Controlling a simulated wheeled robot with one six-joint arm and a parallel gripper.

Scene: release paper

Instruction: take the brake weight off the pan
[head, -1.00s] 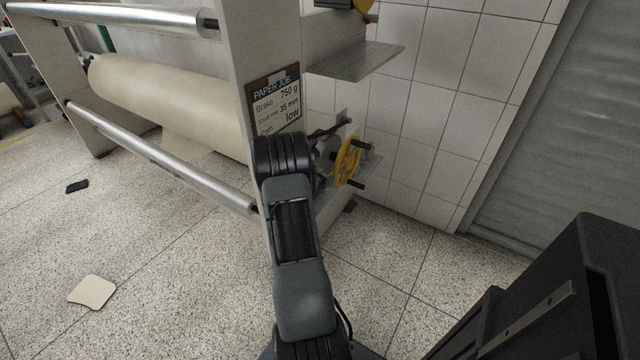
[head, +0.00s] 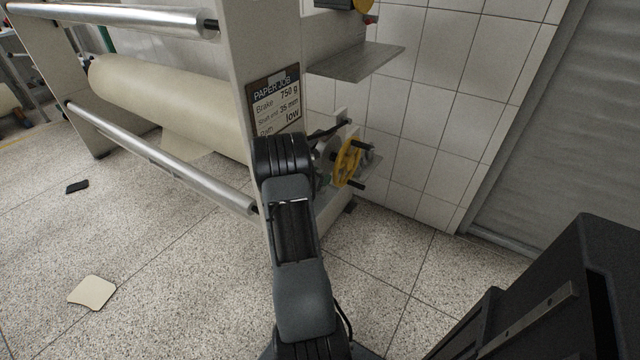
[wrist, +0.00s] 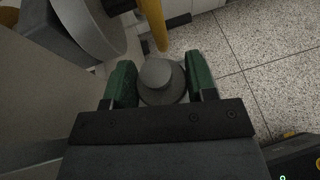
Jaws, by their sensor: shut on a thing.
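In the wrist view, my gripper (wrist: 160,84) has its two green-padded fingers closed on the sides of a round dark grey weight (wrist: 157,74) with a raised knob on top. The pan under the weight cannot be made out. In the head view, my arm hides the gripper and the weight. The brake wheel (head: 347,163), yellow with dark handles, is on the side of the machine just right of my arm. A sign (head: 277,98) on the machine's upright reads Brake 750 g.
A large paper roll (head: 165,103) and metal rollers (head: 160,155) are at the left. A metal shelf (head: 357,62) juts out above the wheel. A black item (head: 77,186) and a pale sheet (head: 92,292) lie on the floor. Open floor (head: 390,255) is right of my arm.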

